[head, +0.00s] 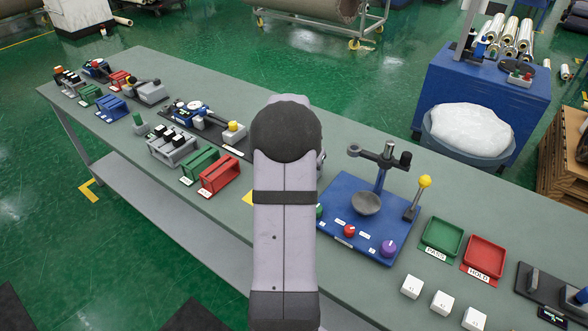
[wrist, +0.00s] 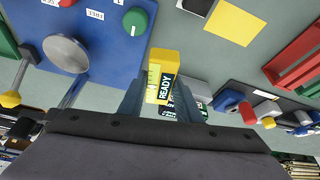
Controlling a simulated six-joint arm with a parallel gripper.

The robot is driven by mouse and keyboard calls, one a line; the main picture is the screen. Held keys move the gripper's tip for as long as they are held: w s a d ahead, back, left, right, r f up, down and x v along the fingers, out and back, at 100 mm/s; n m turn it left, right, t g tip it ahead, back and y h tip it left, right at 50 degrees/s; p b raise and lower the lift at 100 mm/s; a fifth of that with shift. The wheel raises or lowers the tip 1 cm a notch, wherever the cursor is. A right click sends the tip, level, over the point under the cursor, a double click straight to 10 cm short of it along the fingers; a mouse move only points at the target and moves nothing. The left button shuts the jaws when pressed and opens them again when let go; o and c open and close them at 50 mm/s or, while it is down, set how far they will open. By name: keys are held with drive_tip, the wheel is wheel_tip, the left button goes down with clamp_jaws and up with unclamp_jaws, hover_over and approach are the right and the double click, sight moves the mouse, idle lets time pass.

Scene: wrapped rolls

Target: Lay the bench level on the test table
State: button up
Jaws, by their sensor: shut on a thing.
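A yellow block (wrist: 165,60), which looks like the bench level, is between the fingers of my gripper (wrist: 162,92) in the wrist view. The gripper is shut on it. A pale yellow-green strip shows on the block, beside a black patch reading READY; I cannot tell whether that patch belongs to it. The blue station (head: 342,225) carries a grey round dish (head: 367,203), likely the test table, which also shows in the wrist view at upper left (wrist: 66,53). The held block is apart from the dish. My arm hides the gripper and block in the head view.
The station has a post with an arm above the dish, a yellow-knobbed lever (head: 424,182) and coloured knobs. Green (head: 442,237) and red (head: 484,256) trays and white cubes are at right. A yellow square (wrist: 233,20) marks the bench. Red and green bins (head: 220,177) stand left.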

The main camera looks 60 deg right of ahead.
drive_tip(key=s+d+r+m+g+y+p, duration=0.2)
drive_tip(key=s+d+m, duration=0.1)
drive_tip(key=s+m, duration=0.5)
drive_tip(key=s+d+r+m+g+y+p, duration=0.2)
drive_tip(key=s+d+m+g+p, duration=0.1)
drive_tip(key=s+m, duration=0.6)
drive_tip(key=shift+s+d+r+m+y, duration=0.2)
drive_tip(key=shift+d+m+y, duration=0.1)
drive_tip(key=shift+m, duration=1.2)
drive_tip(key=shift+f, duration=0.1)
drive_tip(key=shift+f+b, duration=1.75)
drive_tip(key=shift+f, duration=0.7)
drive_tip(key=shift+f+b, duration=0.15)
drive_tip(key=shift+b, duration=0.15)
drive_tip(key=shift+f+b, duration=0.85)
drive_tip(key=shift+f, duration=0.4)
drive_tip(key=o, duration=1.2)
